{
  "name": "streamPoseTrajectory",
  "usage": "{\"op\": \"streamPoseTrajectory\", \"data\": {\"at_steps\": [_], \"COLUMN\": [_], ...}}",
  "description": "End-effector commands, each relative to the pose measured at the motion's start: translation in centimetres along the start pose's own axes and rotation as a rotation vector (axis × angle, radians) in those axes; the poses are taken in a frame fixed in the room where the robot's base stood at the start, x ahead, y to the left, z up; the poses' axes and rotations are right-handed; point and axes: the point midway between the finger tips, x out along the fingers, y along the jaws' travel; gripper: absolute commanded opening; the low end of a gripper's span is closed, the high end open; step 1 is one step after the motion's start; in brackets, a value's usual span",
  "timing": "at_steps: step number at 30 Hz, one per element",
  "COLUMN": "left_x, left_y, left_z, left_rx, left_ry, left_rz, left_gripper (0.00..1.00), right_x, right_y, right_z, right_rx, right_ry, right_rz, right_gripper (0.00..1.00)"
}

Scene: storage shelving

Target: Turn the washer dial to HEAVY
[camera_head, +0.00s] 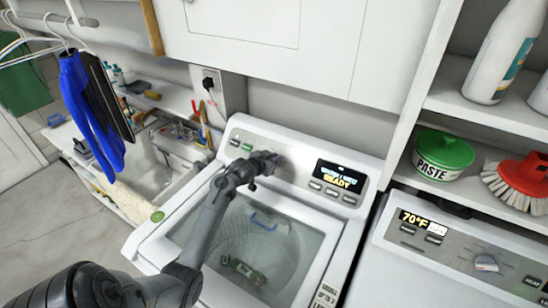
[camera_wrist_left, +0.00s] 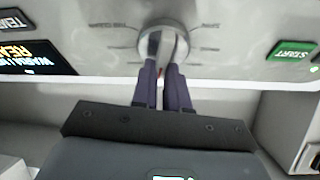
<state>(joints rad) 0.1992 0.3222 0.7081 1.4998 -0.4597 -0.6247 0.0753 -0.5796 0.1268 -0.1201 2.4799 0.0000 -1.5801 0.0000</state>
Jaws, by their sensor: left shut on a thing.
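The washer (camera_head: 300,205) is white and stands in the middle of the head view, with a sloped control panel at its back. Its round silver dial (camera_wrist_left: 143,45) is at the top middle of the left wrist view, where the panel appears upside down. My left gripper (camera_wrist_left: 162,62) is shut on the dial's knob, with one finger on each side. In the head view the left gripper (camera_head: 268,162) reaches the panel and largely hides the dial. The labels around the dial are too blurred to read surely. My right gripper is not in view.
A lit display (camera_head: 339,179) reading READY is right of the dial. A green START button (camera_wrist_left: 292,51) shows in the wrist view. A dryer (camera_head: 450,250) stands at right, below shelves with a PASTE tub (camera_head: 442,158) and red brush (camera_head: 520,178). A sink (camera_head: 150,165) is at left.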

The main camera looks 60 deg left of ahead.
Motion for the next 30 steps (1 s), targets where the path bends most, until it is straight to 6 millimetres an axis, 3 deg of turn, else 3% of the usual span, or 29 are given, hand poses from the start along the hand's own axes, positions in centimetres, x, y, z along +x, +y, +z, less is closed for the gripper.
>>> {"op": "streamPoseTrajectory", "data": {"at_steps": [15,30], "left_x": [-0.1,0.0], "left_y": [0.1,0.3], "left_z": [0.0,0.1], "left_rx": [0.36,0.462], "left_ry": [-0.002,0.0], "left_rz": [0.126,0.164], "left_gripper": [0.0,0.0], "right_x": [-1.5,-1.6], "right_y": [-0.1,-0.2], "right_z": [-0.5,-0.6], "right_rx": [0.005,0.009], "right_ry": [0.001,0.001], "right_rz": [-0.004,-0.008], "right_gripper": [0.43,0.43]}}
